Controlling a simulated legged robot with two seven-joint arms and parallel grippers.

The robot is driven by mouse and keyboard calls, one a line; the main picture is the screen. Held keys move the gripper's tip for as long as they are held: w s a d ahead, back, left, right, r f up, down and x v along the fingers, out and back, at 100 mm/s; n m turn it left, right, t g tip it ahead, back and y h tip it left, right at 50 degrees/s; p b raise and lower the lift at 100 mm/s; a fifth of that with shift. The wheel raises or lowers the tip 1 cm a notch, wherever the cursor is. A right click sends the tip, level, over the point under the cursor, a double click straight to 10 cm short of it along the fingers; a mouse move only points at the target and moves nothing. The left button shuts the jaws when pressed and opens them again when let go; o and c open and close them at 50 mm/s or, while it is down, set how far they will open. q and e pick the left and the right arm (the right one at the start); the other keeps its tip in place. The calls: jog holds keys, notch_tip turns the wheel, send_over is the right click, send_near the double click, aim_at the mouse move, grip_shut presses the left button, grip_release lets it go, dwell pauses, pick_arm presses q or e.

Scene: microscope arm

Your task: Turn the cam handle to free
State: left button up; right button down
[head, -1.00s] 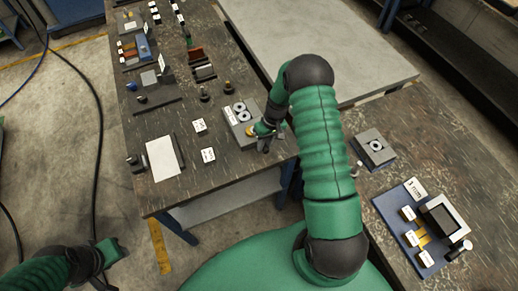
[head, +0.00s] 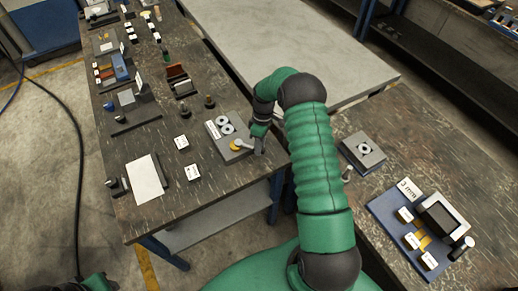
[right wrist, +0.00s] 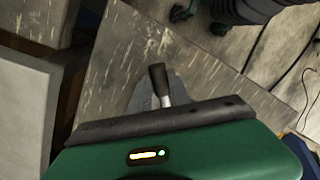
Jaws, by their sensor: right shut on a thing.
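A grey block (head: 218,150) on the dark worktable carries a yellow round hub (head: 235,145) with a pale lever, the cam handle (head: 244,144), pointing right from it. Two silver rings (head: 228,128) sit on the block behind the hub. My right gripper (head: 258,145) is at the lever's outer end, by the table's right edge. In the right wrist view a dark knob on a bright metal shaft (right wrist: 165,99) stands between the grey fingers, which are shut on it. My left gripper (head: 97,283) shows only partly at the bottom left; its fingers are unclear.
A second table at the right holds a grey ringed block (head: 362,151) and a blue tray (head: 388,209). A gap separates the tables.

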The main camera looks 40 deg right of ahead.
jog(key=shift+w+r, duration=0.15)
jog(key=shift+w, duration=0.1)
jog(key=c, duration=1.6)
grip_release()
jog(key=o, duration=0.4)
jog(key=shift+a, duration=0.1)
jog(key=shift+c, duration=0.2)
jog(key=shift+s, duration=0.1)
jog(key=shift+r, duration=0.2)
jog(key=w+d+r+b, duration=0.1)
jog(key=d+r, duration=0.2)
jog(key=r, duration=1.2)
jog(key=shift+w+r+b, duration=0.35)
jog(key=shift+r, duration=0.05)
